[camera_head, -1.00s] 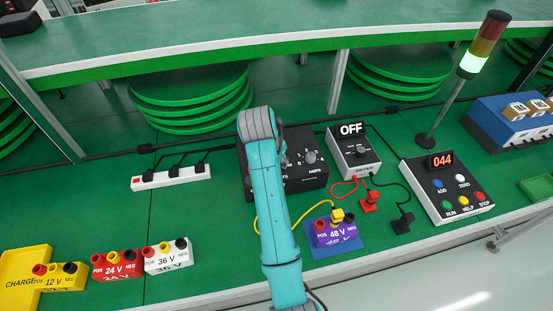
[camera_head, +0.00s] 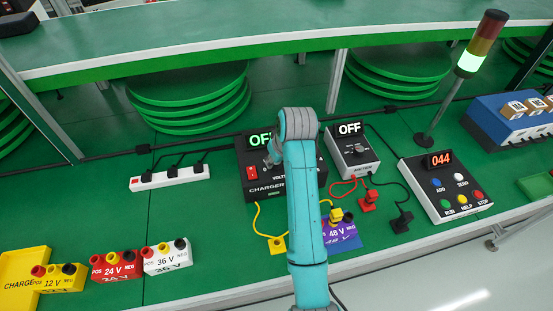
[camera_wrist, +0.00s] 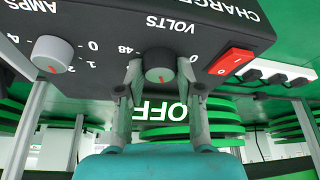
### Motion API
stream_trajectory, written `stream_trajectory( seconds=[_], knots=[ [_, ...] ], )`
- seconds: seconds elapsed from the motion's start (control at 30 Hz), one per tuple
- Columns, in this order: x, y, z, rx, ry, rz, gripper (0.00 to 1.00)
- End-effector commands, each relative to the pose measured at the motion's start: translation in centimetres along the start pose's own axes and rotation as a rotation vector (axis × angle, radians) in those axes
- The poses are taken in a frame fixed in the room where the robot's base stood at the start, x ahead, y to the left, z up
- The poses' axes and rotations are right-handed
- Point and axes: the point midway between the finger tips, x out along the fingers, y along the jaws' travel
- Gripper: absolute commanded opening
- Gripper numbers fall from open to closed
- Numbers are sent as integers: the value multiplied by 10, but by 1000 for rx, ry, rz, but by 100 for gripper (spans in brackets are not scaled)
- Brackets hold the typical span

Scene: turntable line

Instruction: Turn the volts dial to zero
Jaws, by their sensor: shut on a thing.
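The dial's red mark points to the bottom of that view, toward the OFF display. My gripper (camera_wrist: 159,73) has one finger on each side of the dial and is shut on it. A "48" mark shows beside one finger; other scale marks may be hidden by the fingers. In the head view my arm covers part of the charger (camera_head: 258,187), and the green display (camera_head: 260,140) shows only its first letters.
The amps dial (camera_wrist: 52,54) is to the left of the volts dial and a red switch (camera_wrist: 231,60) is to its right in the wrist view. A meter (camera_head: 366,163) reading OFF stands right of the charger. The purple 48 V block (camera_head: 345,232) sits close to my arm.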

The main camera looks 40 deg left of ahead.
Motion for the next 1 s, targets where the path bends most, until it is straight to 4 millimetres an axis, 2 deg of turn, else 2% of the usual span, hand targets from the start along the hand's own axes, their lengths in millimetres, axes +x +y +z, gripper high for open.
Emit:
stream_trajectory(
  seconds=[1.0],
  knots=[
    [1, 5, -1, -882, -4, -369, 1]
  ],
)
